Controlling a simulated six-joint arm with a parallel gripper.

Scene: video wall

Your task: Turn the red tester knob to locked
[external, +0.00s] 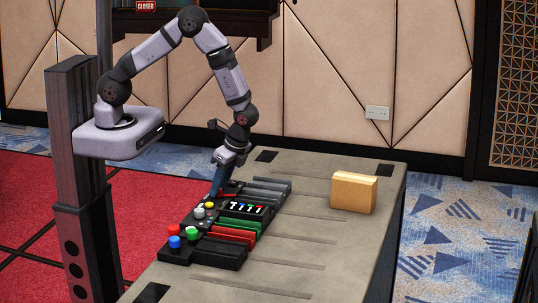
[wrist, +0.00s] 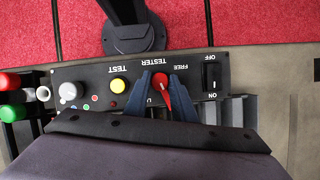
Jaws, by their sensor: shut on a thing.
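The red tester knob (wrist: 161,81) sits on a black panel (wrist: 210,58) under the upside-down word TESTER in the wrist view. My gripper (wrist: 160,77) has its blue fingers on both sides of the knob and is shut on it. The knob's red pointer slants down and slightly right in the picture. The word FREE is readable to its right; a label below it is mostly hidden by a finger, with only an L showing. In the external view my gripper (external: 217,188) reaches down to the panel and largely hides the knob.
A yellow button (wrist: 118,86) and a grey knob (wrist: 69,92) are left of the knob; an ON/OFF rocker switch (wrist: 211,76) is close on its right. Red, green and blue buttons (external: 182,236) stand at the near end. A tan box (external: 353,192) stands clear on the table.

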